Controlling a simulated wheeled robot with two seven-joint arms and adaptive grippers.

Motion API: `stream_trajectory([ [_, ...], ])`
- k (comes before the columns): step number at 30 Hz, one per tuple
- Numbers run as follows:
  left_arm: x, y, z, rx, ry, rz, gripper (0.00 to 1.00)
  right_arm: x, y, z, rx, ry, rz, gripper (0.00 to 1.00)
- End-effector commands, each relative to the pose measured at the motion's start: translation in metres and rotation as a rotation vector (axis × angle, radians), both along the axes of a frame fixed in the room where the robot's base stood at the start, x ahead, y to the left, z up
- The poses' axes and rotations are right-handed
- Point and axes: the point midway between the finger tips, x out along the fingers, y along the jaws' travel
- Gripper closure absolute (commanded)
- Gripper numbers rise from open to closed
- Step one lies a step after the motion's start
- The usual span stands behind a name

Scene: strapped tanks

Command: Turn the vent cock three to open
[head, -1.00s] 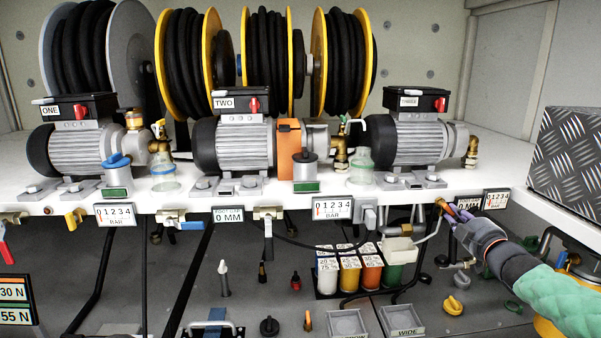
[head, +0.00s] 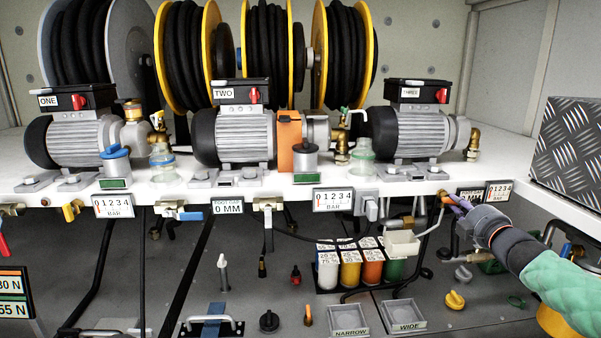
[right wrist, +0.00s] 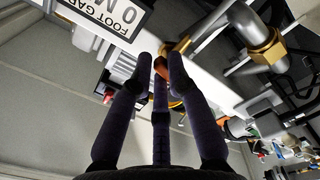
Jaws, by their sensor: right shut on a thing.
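Pump three (head: 408,135) stands at the right of the white shelf, with its label (head: 410,92) on the black box on top. My right gripper (head: 453,203) reaches in from the right to the shelf's front edge below that pump. Its purple fingers are closed around a small orange-brown part, which shows between the fingertips in the right wrist view (right wrist: 163,67). I take this part for vent cock three; the fingers hide most of it, so its setting cannot be read. My left gripper is not in view.
A foot gauge plate and a bar gauge (head: 499,191) sit just beside my right fingers. A pale boxy fitting (head: 402,243) and pipes hang below the shelf to the left.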

Motion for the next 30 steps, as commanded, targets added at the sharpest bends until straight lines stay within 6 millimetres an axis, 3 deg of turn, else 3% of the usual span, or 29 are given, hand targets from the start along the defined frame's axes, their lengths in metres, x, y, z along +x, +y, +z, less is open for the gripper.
stream_trajectory([
  [1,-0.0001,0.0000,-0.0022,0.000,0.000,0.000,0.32,0.0027,0.0055,-0.0129,-0.020,0.017,0.010,1.00],
  [11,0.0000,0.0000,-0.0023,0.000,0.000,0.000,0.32,0.0027,0.0050,-0.0117,-0.042,0.016,0.009,1.00],
  [15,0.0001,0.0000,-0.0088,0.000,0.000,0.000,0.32,0.0027,0.0055,-0.0119,-0.145,0.007,0.010,1.00],
  [16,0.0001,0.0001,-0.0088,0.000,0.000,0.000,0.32,0.0029,0.0056,-0.0116,-0.161,0.007,0.011,0.80],
  [18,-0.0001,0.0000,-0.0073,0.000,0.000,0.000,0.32,0.0028,0.0055,-0.0108,-0.154,0.007,0.010,0.60],
  [30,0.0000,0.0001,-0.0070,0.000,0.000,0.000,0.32,-0.0004,0.0025,-0.0044,-0.152,-0.001,0.005,0.60],
])
